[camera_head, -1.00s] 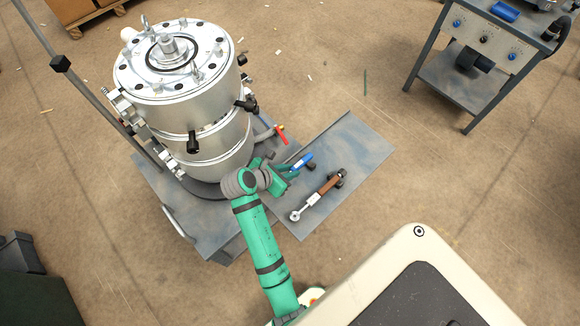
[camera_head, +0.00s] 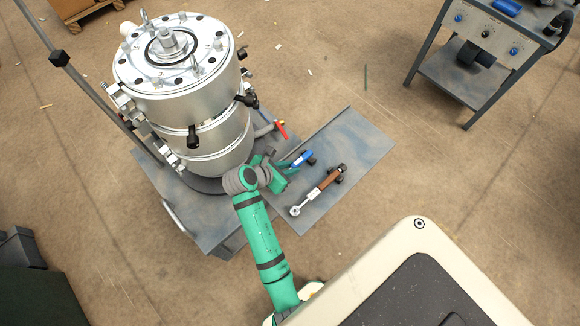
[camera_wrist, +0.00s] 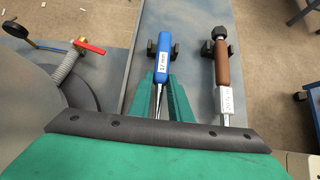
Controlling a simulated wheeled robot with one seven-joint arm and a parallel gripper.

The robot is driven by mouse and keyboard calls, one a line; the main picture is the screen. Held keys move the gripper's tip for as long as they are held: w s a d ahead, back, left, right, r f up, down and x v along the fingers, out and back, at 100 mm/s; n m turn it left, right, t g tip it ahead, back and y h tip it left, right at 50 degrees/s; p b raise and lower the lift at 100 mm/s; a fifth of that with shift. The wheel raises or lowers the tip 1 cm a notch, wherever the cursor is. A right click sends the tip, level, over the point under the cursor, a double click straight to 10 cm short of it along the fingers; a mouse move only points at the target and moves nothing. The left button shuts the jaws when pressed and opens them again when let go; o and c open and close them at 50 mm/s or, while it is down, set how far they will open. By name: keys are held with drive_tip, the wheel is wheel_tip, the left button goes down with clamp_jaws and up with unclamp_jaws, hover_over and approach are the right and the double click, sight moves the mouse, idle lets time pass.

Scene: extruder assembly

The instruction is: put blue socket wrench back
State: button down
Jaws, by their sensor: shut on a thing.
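The blue socket wrench (camera_wrist: 163,58) shows in the wrist view with its blue handle and a white label. The handle's far end lies at a small black holder (camera_wrist: 152,46) on the grey shelf (camera_wrist: 192,15); I cannot tell if it rests fully in it. My gripper (camera_wrist: 165,92) is shut on the wrench's metal shaft just below the handle. In the head view the blue handle (camera_head: 302,158) is at the shelf's middle, with my green gripper (camera_head: 284,168) at its left end. The wrench's near end is hidden by my gripper.
A brown-handled wrench (camera_head: 326,186) lies parallel on the right, on its own black holder. The large silver extruder vessel (camera_head: 190,95) stands close to the left of my arm. A red-handled valve (camera_head: 281,129) is behind it. The shelf's right part is clear.

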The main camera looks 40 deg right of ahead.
drive_tip(key=shift+f, duration=0.9)
drive_tip(key=c, duration=1.6)
unclamp_jaws()
drive_tip(key=shift+o, duration=0.2)
drive_tip(key=v, duration=1)
drive_tip(key=shift+a+r, duration=0.25)
drive_tip(key=shift+r, duration=0.05)
